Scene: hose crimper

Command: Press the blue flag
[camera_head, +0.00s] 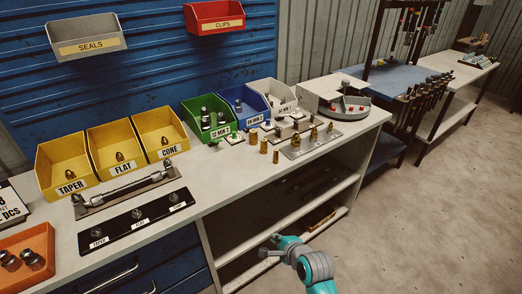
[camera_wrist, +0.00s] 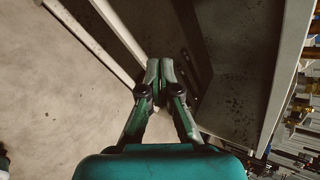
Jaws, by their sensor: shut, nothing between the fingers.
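I cannot make out a blue flag for sure in the head view. Small pieces (camera_head: 234,138) stand before the green, blue and white bins, too small to tell apart. The blue bin (camera_head: 235,96) stands between the green bin (camera_head: 198,108) and the white bin (camera_head: 276,92) on the workbench (camera_head: 239,163). My gripper (camera_head: 267,247) is low in front of the bench, beside its open shelves and apart from the bench-top items. In the wrist view my gripper (camera_wrist: 160,72) has its fingertips together, with nothing between them.
Yellow bins (camera_head: 112,152) marked TAPER, FLAT and CONE stand at the left. Brass fittings (camera_head: 264,146), a fitting plate (camera_head: 312,143) and a round grey tray (camera_head: 348,108) occupy the right. The open shelves (camera_head: 285,215) lie below. The floor (camera_head: 440,210) at right is clear.

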